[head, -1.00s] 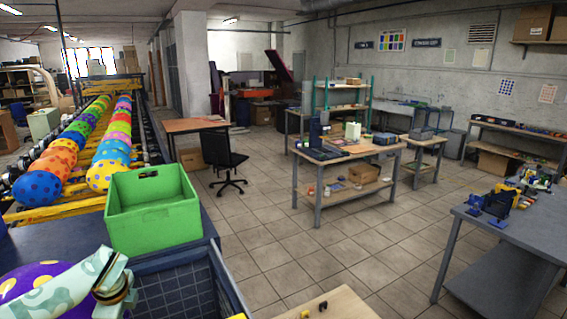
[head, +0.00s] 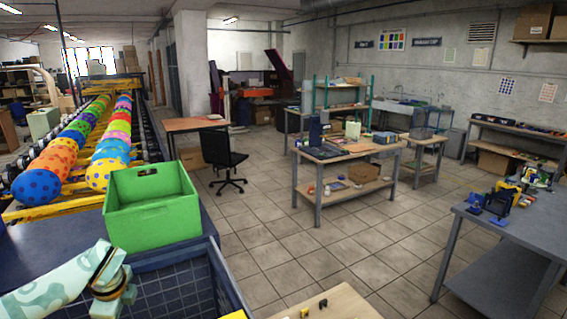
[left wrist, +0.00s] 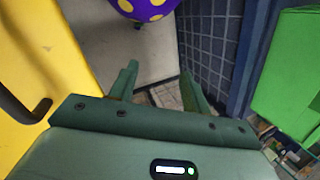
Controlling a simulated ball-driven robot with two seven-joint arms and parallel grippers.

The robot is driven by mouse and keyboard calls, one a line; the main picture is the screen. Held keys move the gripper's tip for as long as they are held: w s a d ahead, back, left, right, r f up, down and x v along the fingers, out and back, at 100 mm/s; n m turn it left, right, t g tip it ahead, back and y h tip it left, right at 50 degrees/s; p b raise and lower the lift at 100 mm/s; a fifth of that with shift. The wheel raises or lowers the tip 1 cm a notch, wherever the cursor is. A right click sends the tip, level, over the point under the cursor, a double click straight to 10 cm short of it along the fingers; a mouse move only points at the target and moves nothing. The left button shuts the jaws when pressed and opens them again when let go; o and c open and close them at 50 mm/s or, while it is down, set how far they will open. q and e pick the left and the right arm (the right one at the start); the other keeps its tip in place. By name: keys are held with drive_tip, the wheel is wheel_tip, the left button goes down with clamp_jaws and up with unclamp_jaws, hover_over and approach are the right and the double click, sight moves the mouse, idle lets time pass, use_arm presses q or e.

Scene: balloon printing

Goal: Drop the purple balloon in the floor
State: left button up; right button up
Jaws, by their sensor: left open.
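The purple balloon (left wrist: 142,9) with yellow dots shows at the top edge of the left wrist view, partly cut off. It is apart from my left gripper (left wrist: 158,80), beyond the fingertips. The two fingers are spread with nothing between them. In the head view my left arm comes in at the lower left, and the balloon is not visible there. My right gripper is in neither view.
A green bin (head: 152,212) stands beside a blue mesh-walled container (head: 180,285); both also show in the left wrist view. A yellow panel (left wrist: 35,80) is at left there. Patterned balloons (head: 40,186) line the conveyor. Tiled floor (head: 270,240) is open between the tables.

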use_arm(q)
drive_tip(key=v, duration=1.4)
drive_tip(key=shift+b, duration=0.3)
